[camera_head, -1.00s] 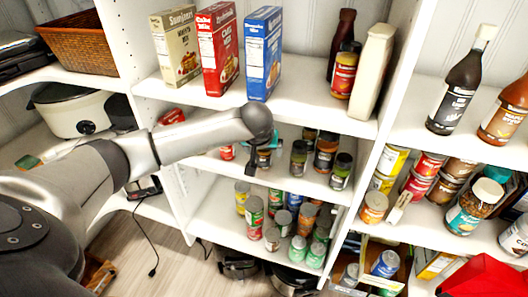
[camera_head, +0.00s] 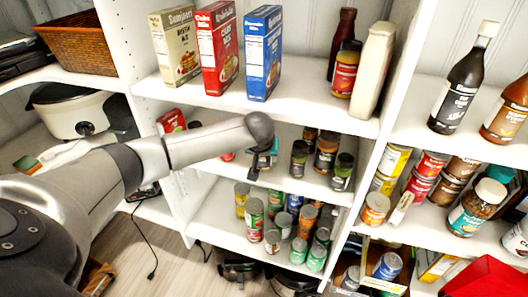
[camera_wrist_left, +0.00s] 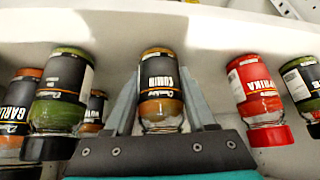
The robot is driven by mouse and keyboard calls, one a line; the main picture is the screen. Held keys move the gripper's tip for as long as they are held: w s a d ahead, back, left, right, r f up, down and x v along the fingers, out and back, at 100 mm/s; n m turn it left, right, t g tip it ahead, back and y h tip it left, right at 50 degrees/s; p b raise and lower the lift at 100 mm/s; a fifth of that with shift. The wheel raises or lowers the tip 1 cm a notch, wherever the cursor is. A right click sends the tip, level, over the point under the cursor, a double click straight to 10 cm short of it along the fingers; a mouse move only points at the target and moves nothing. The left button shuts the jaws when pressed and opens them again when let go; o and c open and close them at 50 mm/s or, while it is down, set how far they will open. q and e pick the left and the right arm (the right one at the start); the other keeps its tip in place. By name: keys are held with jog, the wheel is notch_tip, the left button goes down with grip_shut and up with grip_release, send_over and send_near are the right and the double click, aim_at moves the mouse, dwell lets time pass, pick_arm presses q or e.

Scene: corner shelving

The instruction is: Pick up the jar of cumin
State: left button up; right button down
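The jar of cumin (camera_wrist_left: 160,82) is in the middle of the left wrist view, which shows the jars upside down. It has a black label and brown contents; its lid end is hidden behind my gripper body. My left gripper (camera_wrist_left: 160,98) is open, with one finger on each side of the jar; I cannot tell whether they touch it. In the head view the left gripper (camera_head: 262,160) reaches into the middle shelf, and the arm and gripper hide the cumin jar. My right gripper is not in view.
In the wrist view a red paprika jar (camera_wrist_left: 252,88) stands to the right and a green-filled jar (camera_wrist_left: 62,92) to the left, both close by. In the head view a shelf with boxes (camera_head: 262,55) is above, and a shelf with several cans (camera_head: 255,215) is below.

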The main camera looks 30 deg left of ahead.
pick_arm(q)
grip_shut()
jog(key=shift+s, duration=0.1)
dwell(0.5)
